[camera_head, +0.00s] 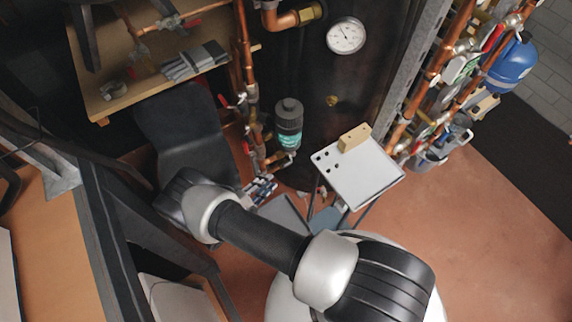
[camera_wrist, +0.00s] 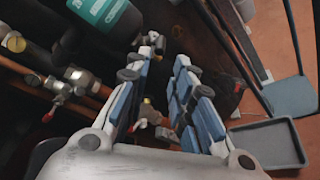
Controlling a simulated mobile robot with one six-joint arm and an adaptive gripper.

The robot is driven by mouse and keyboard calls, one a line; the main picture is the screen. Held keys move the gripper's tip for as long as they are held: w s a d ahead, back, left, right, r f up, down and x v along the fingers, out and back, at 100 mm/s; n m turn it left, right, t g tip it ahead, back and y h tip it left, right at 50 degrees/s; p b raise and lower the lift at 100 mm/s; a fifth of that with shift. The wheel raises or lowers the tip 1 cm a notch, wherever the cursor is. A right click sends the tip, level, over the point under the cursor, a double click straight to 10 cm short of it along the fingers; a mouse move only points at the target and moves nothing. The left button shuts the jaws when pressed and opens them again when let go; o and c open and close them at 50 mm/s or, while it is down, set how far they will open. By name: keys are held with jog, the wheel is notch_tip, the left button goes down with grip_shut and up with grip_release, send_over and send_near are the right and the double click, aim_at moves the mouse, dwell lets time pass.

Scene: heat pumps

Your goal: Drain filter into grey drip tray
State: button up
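The filter (camera_head: 289,125) is a dark canister with a teal label, upright on the copper pipework in the head view. Its teal label and dark body also show at the top left of the wrist view (camera_wrist: 105,12). My gripper (camera_head: 262,187) is low, below the filter and close to the pipes. In the wrist view my gripper (camera_wrist: 167,58) is open, its blue-padded fingers apart. A brass valve (camera_wrist: 148,113) with a red handle shows beyond and between the fingers, not gripped. The grey drip tray (camera_wrist: 268,144) lies on the floor at the right and looks empty; my arm partly hides it in the head view (camera_head: 283,214).
A blue-grey dustpan-like piece (camera_wrist: 291,97) lies beyond the tray. A small stand with a white top (camera_head: 362,180) bears a wooden block (camera_head: 354,137). A wooden shelf (camera_head: 125,98) holds gloves at upper left. Pipes with valves crowd my gripper's left. Floor at right is clear.

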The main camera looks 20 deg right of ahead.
aim_at(286, 165)
jog(key=b+x, duration=0.1)
jog(key=x, duration=1.1)
jog(key=shift+s, duration=0.1)
grip_shut()
